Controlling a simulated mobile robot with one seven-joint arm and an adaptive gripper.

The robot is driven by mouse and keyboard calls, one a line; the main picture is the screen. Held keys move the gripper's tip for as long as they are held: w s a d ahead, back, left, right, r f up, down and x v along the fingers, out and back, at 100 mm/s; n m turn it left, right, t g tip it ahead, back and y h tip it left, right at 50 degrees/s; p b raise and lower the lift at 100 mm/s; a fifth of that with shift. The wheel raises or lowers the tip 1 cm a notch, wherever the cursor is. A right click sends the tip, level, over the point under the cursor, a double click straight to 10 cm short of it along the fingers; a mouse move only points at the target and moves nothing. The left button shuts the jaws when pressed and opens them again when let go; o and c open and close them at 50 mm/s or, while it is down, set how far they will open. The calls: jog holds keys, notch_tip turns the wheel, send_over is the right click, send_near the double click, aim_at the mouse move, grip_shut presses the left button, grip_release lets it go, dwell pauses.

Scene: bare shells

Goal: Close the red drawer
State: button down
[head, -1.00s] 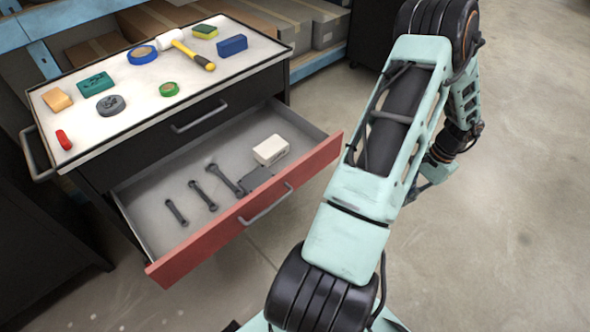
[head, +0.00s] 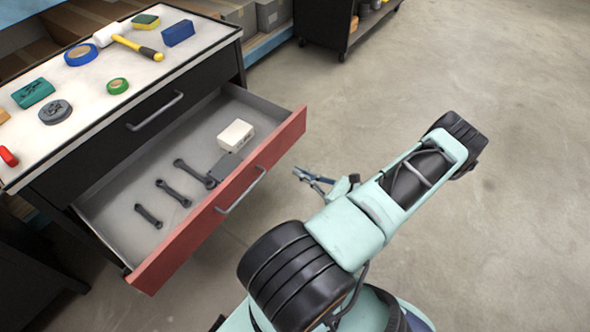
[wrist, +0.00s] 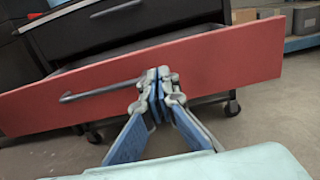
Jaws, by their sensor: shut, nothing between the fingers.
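The red drawer (head: 195,238) is pulled well out of the black cabinet, and its inside shows in the head view. A grey bar handle (head: 240,190) runs along its red front. In the wrist view the red front (wrist: 225,60) spans the picture, with the handle (wrist: 95,92) left of centre. My gripper (head: 298,174) is to the right of the drawer front in the head view, low and apart from it there. In the wrist view my gripper (wrist: 156,80) is shut and empty, in front of the red face near the handle's right end. I cannot tell whether it touches.
Inside the drawer lie several dark wrenches (head: 172,192) and a white block (head: 235,135). The cabinet top (head: 100,98) carries tape rolls, a mallet and blocks. A black wheeled cart (head: 345,25) stands at the back. The floor at right is clear.

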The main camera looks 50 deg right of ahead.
aim_at(263, 151)
jog(key=w, duration=0.4)
jog(key=w+b, duration=0.1)
jog(key=w, duration=0.2)
jog(key=w+a, duration=0.1)
jog(key=w, duration=0.3)
jog(key=shift+w+b, duration=0.3)
